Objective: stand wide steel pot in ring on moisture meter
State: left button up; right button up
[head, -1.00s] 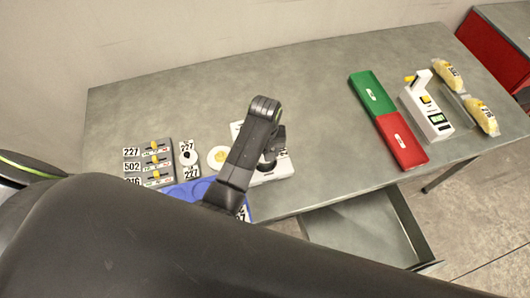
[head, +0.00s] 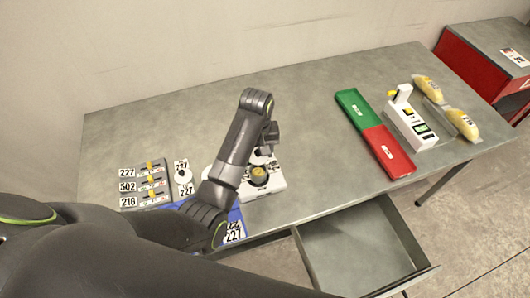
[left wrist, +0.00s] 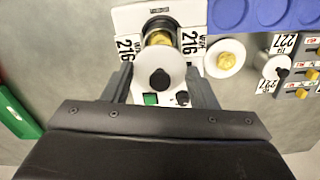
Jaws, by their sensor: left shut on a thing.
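My left gripper (left wrist: 160,72) points down over the white moisture meter (left wrist: 127,20); it also shows in the head view (head: 268,142). Its fingers stand on both sides of a pale round piece with a black knob (left wrist: 160,79), which I take as the wide steel pot. The fingers are shut on it. Just beyond the fingertips is a round seat with a yellow middle (left wrist: 159,38), between two 216 tags; it also shows in the head view (head: 259,175). I cannot tell whether the pot touches the meter. My right gripper is not in view.
A white dish with yellow contents (left wrist: 226,58) and a pale round thing with a black knob and 227 tags (left wrist: 275,67) stand beside the meter. A blue tray (left wrist: 262,14) is at the front edge. Green and red trays (head: 358,108) lie to the right, and a drawer (head: 365,245) hangs open.

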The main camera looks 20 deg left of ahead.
pick_arm(q)
jog(key=shift+d+f, duration=0.35)
jog(key=shift+f, duration=0.05)
jog(key=f, duration=0.2)
jog(key=a+f, duration=0.1)
jog(key=f, duration=0.1)
jog(key=shift+a+f, duration=0.1)
jog(key=shift+f, duration=0.05)
jog(key=shift+d+f+b, duration=0.2)
jog(key=shift+f+b, duration=0.25)
jog(key=shift+a+f, duration=0.15)
jog(key=shift+f, duration=0.05)
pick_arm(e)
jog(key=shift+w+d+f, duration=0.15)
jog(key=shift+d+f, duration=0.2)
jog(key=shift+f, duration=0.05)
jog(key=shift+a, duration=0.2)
pick_arm(q)
jog(key=shift+r, duration=0.1)
jog(key=shift+p, duration=0.4)
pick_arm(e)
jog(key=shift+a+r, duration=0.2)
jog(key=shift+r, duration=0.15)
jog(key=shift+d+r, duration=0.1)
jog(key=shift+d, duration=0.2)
